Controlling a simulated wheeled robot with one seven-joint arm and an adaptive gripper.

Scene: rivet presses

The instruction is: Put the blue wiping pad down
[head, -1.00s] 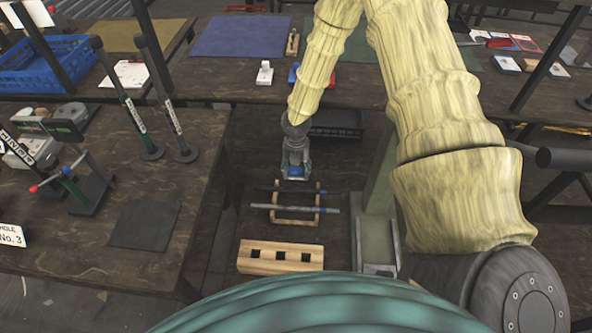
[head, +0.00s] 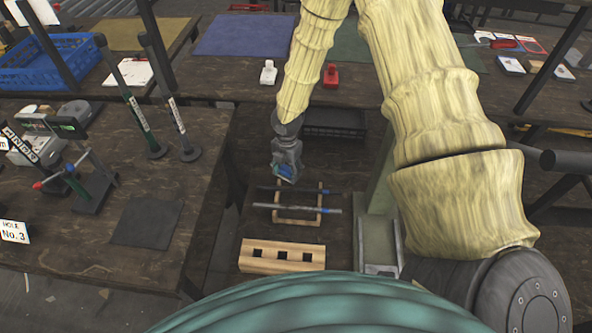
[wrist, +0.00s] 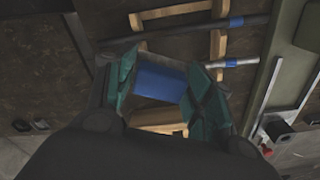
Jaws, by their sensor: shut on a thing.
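The blue wiping pad (wrist: 160,82) is held between the two green-padded fingers of my gripper (wrist: 155,88) in the wrist view. In the head view my gripper (head: 285,172) points down, shut on the pad, with only a bit of blue showing at its tip. It is just behind and above the left end of the wooden rack. The pad's underside is hidden, so I cannot tell whether it touches anything.
The wooden rack (head: 321,203) carries two rods with blue bands. A wooden block with square holes (head: 281,256) lies in front of it. A black crate (head: 335,123) stands behind. A green post (head: 374,205) rises on the right. Bare dark surface shows left of the rack.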

